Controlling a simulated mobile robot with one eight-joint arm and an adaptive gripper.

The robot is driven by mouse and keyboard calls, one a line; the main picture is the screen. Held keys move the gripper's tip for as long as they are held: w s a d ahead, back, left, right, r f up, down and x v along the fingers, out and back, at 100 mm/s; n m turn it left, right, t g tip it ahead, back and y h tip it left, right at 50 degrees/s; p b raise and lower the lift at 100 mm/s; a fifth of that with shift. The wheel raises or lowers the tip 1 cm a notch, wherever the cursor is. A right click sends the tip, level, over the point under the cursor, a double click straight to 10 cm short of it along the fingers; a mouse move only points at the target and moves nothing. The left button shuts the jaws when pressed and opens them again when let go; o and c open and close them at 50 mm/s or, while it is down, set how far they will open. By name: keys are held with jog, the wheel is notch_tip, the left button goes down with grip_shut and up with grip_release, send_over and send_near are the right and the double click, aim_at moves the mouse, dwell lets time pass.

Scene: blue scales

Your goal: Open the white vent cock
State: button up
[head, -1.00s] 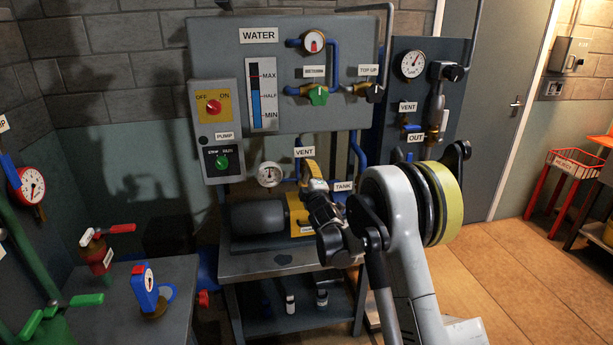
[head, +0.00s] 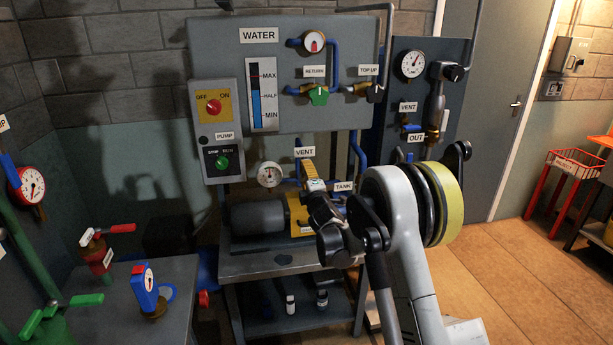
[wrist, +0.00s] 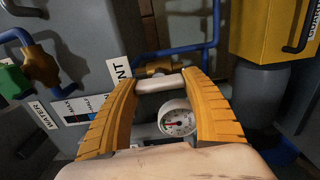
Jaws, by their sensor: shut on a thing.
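The white vent cock (wrist: 160,83) is a short pale handle on a brass fitting (wrist: 153,68) on a blue pipe. It lies crosswise between the yellow ribbed fingers of my gripper (wrist: 160,88), which are shut on its two ends. In the head view my gripper (head: 310,178) is just below the VENT label (head: 304,152), above the pump. There, the cock itself is hidden by the fingers. In the wrist view the VENT label (wrist: 120,71) is partly covered by the left finger.
A round gauge (wrist: 178,119) sits close by the fingers, and it also shows in the head view (head: 269,174). The yellow pump part (wrist: 268,45) is at the wrist view's upper right. The green RETURN valve (head: 319,96) and STOP/RUN switch box (head: 221,161) are on the panel above.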

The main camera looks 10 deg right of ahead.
jog(key=o, duration=1.2)
jog(key=shift+s, duration=0.15)
jog(key=s, duration=1.1)
jog(key=shift+s, duration=0.4)
jog(key=shift+r, duration=0.1)
